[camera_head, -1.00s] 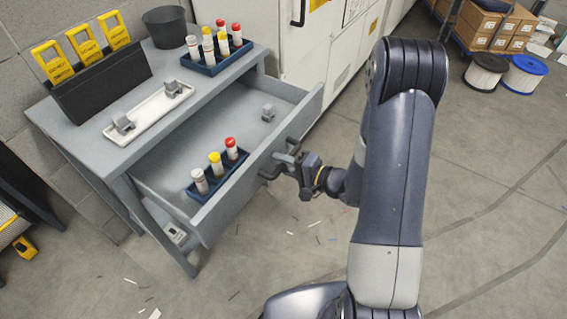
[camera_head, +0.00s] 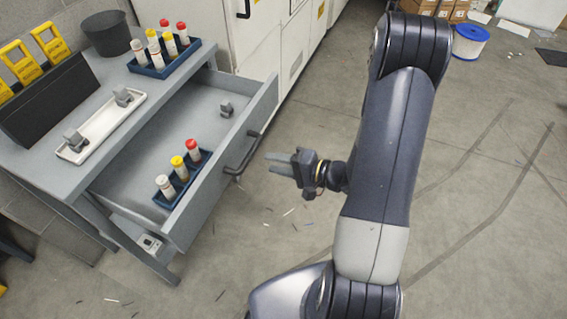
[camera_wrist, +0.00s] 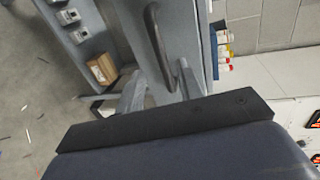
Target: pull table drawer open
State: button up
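The grey table (camera_head: 36,172) stands at the left in the head view, and its drawer (camera_head: 188,118) is pulled well out. The drawer's dark bar handle (camera_head: 244,158) is on its front, and the handle also shows in the wrist view (camera_wrist: 157,42). My gripper (camera_head: 267,163) is to the right of the handle, a small gap away from it. Its two fingers are apart and empty, pointing toward the drawer front.
In the drawer are a blue rack (camera_head: 166,199) with capped tubes and a small grey block (camera_head: 227,109). On the tabletop are a white tray (camera_head: 98,128), another tube rack (camera_head: 160,70) and a dark pot (camera_head: 107,33).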

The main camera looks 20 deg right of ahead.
aim_at(247, 155)
jog(key=shift+v, duration=1)
jog(key=shift+w+a, duration=0.1)
jog(key=shift+b+x, duration=0.35)
jog(key=shift+x, duration=5.15)
